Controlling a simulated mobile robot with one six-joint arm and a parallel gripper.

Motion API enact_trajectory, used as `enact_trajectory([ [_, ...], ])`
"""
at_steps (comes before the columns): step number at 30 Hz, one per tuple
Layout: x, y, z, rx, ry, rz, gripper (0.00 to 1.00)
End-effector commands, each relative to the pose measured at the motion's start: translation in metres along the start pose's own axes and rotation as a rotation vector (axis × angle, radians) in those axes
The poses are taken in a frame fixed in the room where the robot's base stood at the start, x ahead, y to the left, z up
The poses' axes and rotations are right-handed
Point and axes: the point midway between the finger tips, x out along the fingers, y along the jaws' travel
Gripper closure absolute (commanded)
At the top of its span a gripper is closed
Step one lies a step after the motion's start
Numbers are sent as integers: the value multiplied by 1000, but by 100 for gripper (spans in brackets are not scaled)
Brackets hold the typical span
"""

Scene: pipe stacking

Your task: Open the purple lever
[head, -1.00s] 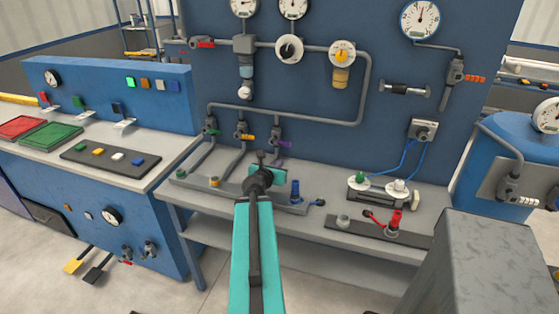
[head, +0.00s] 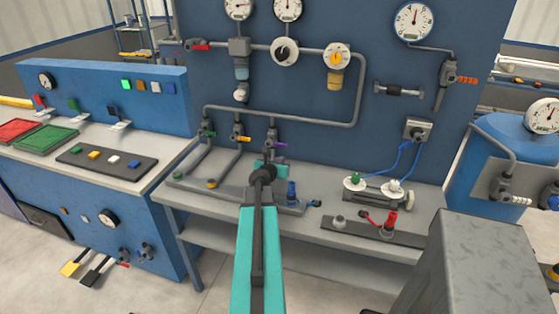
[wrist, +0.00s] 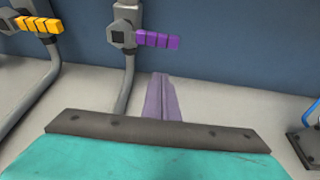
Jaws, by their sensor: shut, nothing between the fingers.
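The purple lever (wrist: 157,40) sticks out level to the right from its grey valve (wrist: 122,34) on an upright pipe, in the upper middle of the wrist view. In the head view the purple lever (head: 279,145) is small, just above my arm's end. My gripper (wrist: 161,78) is shut and empty. Its two lilac fingers lie side by side, with their tips below the lever in the wrist picture and apart from it. In the head view my arm's teal end (head: 275,169) hides the fingers, and the pipe below the valve is partly covered.
A yellow-orange lever (wrist: 38,24) on a similar valve stands to the left, with a green lever (head: 208,134) farther left. The blue panel (wrist: 230,45) rises behind. A blue upright fitting (head: 291,192) stands on the bench right of my arm. The bench between is clear.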

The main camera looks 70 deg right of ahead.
Motion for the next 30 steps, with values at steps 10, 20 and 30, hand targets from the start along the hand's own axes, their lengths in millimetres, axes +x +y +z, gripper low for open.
enact_trajectory([
  [10,-4,0,30,1,-1,0,100],
  [20,-7,1,38,0,0,1,100],
  [30,-2,-3,40,0,0,-3,100],
])
